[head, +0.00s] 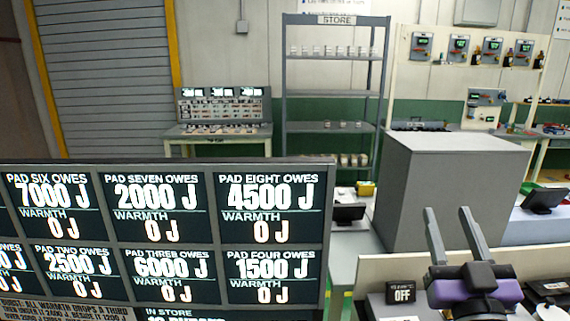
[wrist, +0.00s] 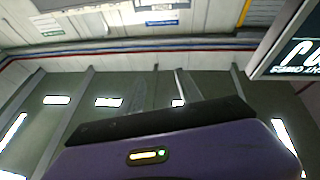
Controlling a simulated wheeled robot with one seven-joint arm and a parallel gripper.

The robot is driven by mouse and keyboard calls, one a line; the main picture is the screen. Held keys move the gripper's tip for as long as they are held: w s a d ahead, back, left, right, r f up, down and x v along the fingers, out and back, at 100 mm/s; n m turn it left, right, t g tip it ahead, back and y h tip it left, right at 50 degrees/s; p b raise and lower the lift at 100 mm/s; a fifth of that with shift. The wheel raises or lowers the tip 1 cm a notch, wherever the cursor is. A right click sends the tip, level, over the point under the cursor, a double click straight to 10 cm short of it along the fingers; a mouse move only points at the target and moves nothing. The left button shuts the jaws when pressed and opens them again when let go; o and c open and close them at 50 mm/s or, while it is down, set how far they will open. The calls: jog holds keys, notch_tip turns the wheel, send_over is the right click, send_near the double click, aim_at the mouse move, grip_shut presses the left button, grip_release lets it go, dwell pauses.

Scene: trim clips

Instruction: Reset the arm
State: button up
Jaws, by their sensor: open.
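My gripper (head: 450,230) is at the lower right of the head view. Its two grey fingers point up and stand apart, with nothing between them. Its purple and black body (head: 474,285) is below the fingers. In the wrist view my gripper's purple body (wrist: 180,155) fills the bottom, and beyond it are the ceiling with bright lamps and the upper wall. The fingers are hard to make out there.
A large display board (head: 170,240) fills the lower left, listing pads with joules owed. A big grey box (head: 450,185) stands behind my gripper. A small "OFF" sign (head: 402,293) is left of it. A "STORE" shelf rack (head: 333,95) and a bench (head: 218,132) stand farther back.

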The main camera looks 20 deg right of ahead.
jog(key=s+a+f+n+y, duration=0.7)
jog(key=s+a+f+y, duration=0.3)
jog(key=a+f, duration=0.35)
jog(key=s+a+f+m+g, duration=0.1)
jog(key=s+a+f+g, duration=0.1)
jog(key=s+f, duration=0.4)
jog(key=s+a+f+m+g, duration=0.2)
jog(key=s+f+g, duration=0.2)
jog(key=s, duration=1)
notch_tip(320, 180, down, 3)
jog(key=shift+a+f+m+h, duration=0.2)
jog(key=shift+a+m+h, duration=0.1)
jog(key=shift+a, duration=0.1)
